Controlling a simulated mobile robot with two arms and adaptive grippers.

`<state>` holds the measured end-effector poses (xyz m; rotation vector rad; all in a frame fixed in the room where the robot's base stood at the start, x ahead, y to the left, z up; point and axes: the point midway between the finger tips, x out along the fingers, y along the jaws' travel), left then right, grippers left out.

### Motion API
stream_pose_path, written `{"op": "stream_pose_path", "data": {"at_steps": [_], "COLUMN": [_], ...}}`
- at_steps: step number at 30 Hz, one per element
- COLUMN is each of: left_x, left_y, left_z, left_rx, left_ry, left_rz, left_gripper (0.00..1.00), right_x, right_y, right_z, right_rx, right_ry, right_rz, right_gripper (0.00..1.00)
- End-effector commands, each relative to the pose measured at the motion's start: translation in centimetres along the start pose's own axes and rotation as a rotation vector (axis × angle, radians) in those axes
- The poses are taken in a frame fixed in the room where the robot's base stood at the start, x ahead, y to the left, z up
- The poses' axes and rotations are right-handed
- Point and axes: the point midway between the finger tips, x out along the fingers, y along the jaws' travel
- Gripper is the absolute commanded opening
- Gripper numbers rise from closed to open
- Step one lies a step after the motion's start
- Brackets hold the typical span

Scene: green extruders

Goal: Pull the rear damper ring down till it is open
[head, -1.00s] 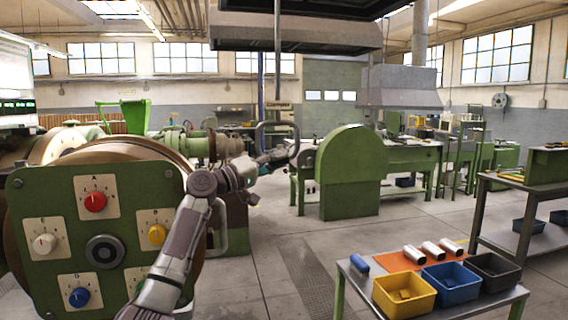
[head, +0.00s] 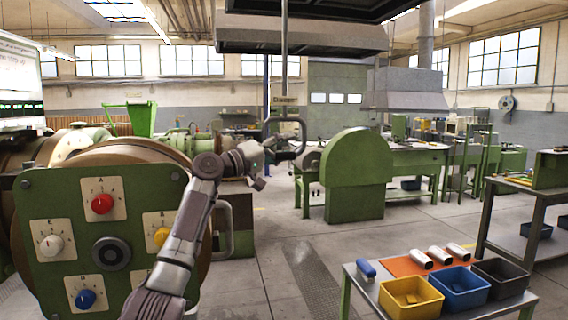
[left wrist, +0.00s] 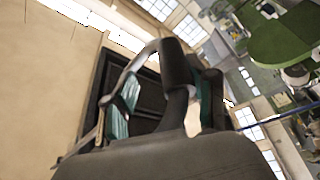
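The rear damper ring (head: 285,121) is a rounded metal loop. It hangs on a thin rod below a small sign plate (head: 284,100), in the middle of the head view. My left gripper (head: 291,154) is at the lower part of the loop. In the left wrist view its teal-padded fingers (left wrist: 165,105) stand apart, with the ring's curved bar (left wrist: 153,48) and thick dark part (left wrist: 176,64) passing between them. Background shows between the left pad and the bar. Firm contact cannot be made out. My right gripper is in neither view.
A green machine panel with coloured knobs (head: 102,203) stands close on the left. A low table with yellow (head: 408,297), blue and black bins is at the lower right. The floor between is clear.

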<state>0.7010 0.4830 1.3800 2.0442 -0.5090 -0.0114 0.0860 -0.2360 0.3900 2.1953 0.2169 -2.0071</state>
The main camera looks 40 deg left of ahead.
Motion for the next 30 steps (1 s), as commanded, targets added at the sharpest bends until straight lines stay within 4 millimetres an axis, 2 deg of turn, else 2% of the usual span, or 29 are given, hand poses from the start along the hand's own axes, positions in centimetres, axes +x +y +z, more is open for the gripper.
{"op": "stream_pose_path", "data": {"at_steps": [1,3,9,21,30], "left_x": [0.1,0.3,0.8,0.8,-1.2], "left_y": [1.6,2.7,4.4,4.6,4.3], "left_z": [-0.9,-1.6,-2.6,-2.6,-2.5], "left_rx": [0.003,0.003,0.001,0.002,0.003], "left_ry": [0.008,0.009,0.006,0.005,0.004], "left_rz": [0.015,0.016,0.015,0.014,0.013], "left_gripper": [0.49,0.49,0.49,0.49,0.49], "right_x": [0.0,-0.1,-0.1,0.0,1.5], "right_y": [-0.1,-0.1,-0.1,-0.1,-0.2], "right_z": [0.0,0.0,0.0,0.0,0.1], "right_rx": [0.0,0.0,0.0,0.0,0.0], "right_ry": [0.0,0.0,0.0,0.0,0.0], "right_rz": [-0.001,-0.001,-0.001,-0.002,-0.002], "right_gripper": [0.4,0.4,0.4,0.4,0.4]}}
